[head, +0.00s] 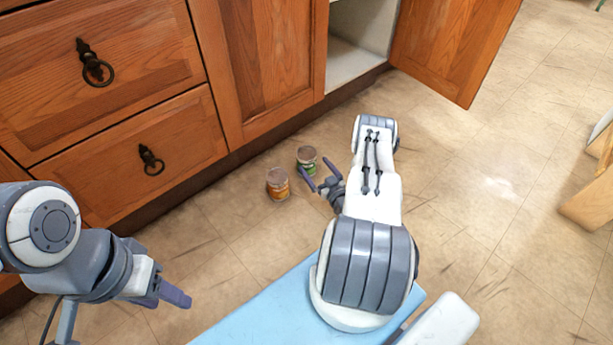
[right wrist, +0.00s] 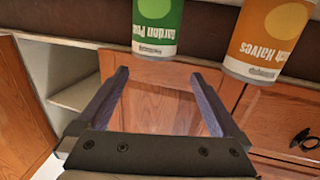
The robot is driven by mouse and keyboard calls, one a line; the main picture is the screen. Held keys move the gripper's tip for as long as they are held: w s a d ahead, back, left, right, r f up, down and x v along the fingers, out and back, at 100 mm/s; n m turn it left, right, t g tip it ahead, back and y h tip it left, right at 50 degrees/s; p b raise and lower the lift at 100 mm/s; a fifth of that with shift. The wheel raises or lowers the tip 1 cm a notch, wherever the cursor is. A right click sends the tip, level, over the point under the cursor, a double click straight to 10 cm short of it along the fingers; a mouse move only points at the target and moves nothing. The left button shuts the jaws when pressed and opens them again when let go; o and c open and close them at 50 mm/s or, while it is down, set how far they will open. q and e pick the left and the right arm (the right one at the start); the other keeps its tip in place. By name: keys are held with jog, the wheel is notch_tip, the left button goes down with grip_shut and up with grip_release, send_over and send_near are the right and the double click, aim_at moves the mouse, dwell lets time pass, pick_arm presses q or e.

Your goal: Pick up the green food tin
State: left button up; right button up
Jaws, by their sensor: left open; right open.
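The green food tin (head: 307,158) stands on the floor by the cabinet base. In the right wrist view its green and white label (right wrist: 158,25) is cut off by the top edge. My right gripper (head: 313,170) is open and empty, low beside the tin. In the right wrist view the tin lies just past the fingertips (right wrist: 160,74), roughly in line with the gap between them. I cannot tell whether a finger touches it. My left gripper (head: 172,290) is open and empty, at the lower left, well away from the tins.
An orange tin (head: 278,185) stands close to the green one, to its left in the head view; it also shows in the right wrist view (right wrist: 265,40). Wooden drawers (head: 100,75) rise behind. A cabinet door (head: 455,45) hangs open. Floor at right is mostly clear.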

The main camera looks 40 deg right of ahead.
jog(key=s+f, duration=0.1)
jog(key=b, duration=0.4)
send_near(302, 147)
jog(key=shift+w+d+f+m+h, duration=0.1)
jog(key=shift+w+f+m+h, duration=0.1)
jog(key=shift+w, duration=0.3)
jog(key=shift+w+f+m+h, duration=0.1)
jog(key=shift+w+f+h, duration=0.15)
jog(key=shift+w, duration=0.3)
jog(key=b+x, duration=0.4)
jog(key=shift+w+d+f, duration=0.1)
jog(key=shift+w+f, duration=0.05)
jog(key=shift+f, duration=0.1)
jog(key=shift+w+d+r+b, duration=0.1)
jog(key=shift+w+r+b, duration=0.05)
jog(key=shift+w+b, duration=0.2)
jog(key=c, duration=1.3)
pick_arm(q)
notch_tip(302, 147, down, 9)
pick_arm(e)
jog(key=shift+r, duration=0.1)
grip_shut()
